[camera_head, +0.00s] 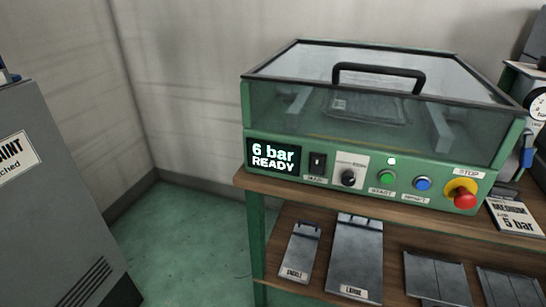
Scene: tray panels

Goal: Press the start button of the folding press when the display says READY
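The green folding press (370,115) stands on a wooden bench, its clear lid with a black handle (378,76) down. Through the lid I see a grey flat piece inside, its details unclear. The display (273,156) at the left of the front panel reads "6 bar READY". The green start button (387,178) is right of a black knob, with a START label below it and a lit white lamp (392,161) above it. Neither of my grippers shows in the head view.
A blue button (423,183) and a red stop button (465,199) sit right of the start button. A shelf below holds labelled grey plates (355,258). A "5 bar" sign (515,217) lies at the right. A grey cabinet (60,200) stands at the left, with clear floor between.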

